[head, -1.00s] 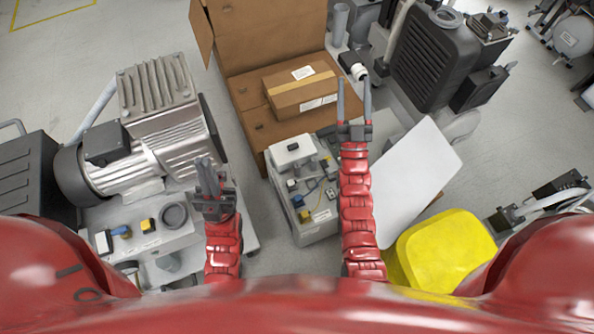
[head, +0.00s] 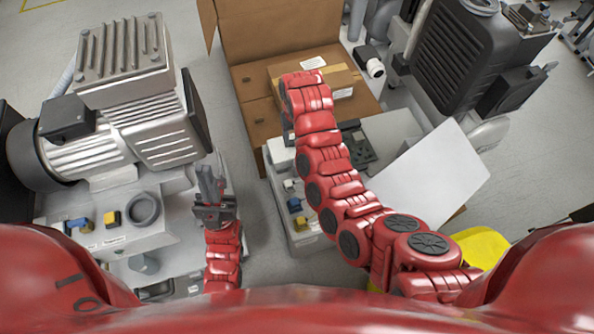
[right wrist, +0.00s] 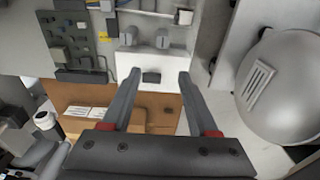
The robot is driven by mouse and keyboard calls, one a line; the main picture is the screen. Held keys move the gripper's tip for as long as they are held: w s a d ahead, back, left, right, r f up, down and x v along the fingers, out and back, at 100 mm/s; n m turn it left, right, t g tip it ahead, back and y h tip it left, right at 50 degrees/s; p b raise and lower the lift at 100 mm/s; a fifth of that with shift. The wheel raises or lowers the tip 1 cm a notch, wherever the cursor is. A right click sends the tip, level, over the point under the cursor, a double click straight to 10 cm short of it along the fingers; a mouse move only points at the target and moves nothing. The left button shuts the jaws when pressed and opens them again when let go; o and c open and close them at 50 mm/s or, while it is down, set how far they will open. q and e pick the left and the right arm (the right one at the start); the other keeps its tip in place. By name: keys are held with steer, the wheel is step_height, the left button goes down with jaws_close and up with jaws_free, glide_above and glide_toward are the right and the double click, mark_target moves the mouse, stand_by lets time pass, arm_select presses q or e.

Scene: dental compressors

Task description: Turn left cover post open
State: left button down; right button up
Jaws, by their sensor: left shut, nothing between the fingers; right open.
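The small grey compressor unit (head: 303,242) stands in the middle of the head view, partly covered by my right arm. In the right wrist view a white block (right wrist: 148,62) on it carries two short grey posts, a left one (right wrist: 131,37) and a right one (right wrist: 162,38). I cannot tell which is the cover post or how it is turned. My right gripper (right wrist: 160,72) points at the block, its open fingers on either side of the block's dark rectangle, with nothing held; contact is unclear. My left gripper (head: 208,172) is shut and empty, left of the unit.
A large motor-driven compressor (head: 140,110) stands at left. An open cardboard box (head: 245,85) with a smaller carton lies behind the unit. A white panel (head: 430,180) and a yellow object (head: 482,247) are at right. A black finned machine (head: 470,60) stands back right.

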steer(key=f+b, duration=0.1)
steer(key=s+f+b, duration=0.1)
steer(key=f, duration=0.1)
steer(key=shift+s+f+g, duration=0.2)
steer(key=shift+g, duration=0.1)
step_height(320, 180, down, 14)
steer(key=b, duration=0.3)
steer(key=shift+w+r, duration=0.1)
jaws_close()
